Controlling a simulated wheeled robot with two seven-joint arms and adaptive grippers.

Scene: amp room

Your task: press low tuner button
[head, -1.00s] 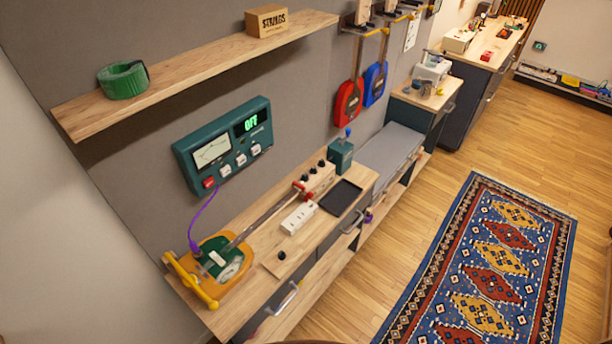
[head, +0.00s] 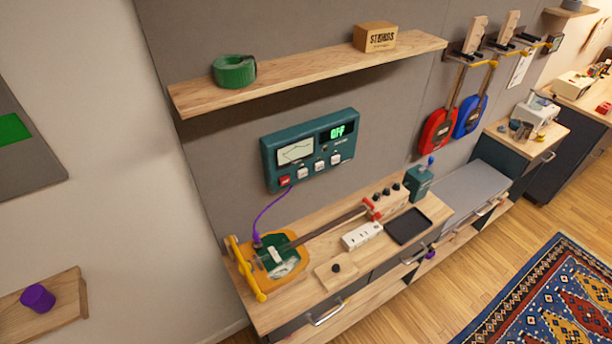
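The tuner (head: 310,150) is a dark teal box on the grey wall, below the wooden shelf. It has a pale dial at its left and a small display (head: 337,131) reading "OFF" in green. Along its lower edge are a red button (head: 284,181) at the left and several white buttons, among them a left one (head: 303,173), a middle one (head: 319,166) and a right one (head: 335,159). Their labels are too small to read, so I cannot tell which is the low button. A purple cable runs down from the tuner. Neither of my grippers is in view.
Below, a wooden bench (head: 262,316) carries an orange and green instrument (head: 279,257), a white power strip (head: 362,236) and a black tray (head: 408,226). The shelf (head: 300,74) juts out above the tuner. Open floor (head: 487,264) lies at the right.

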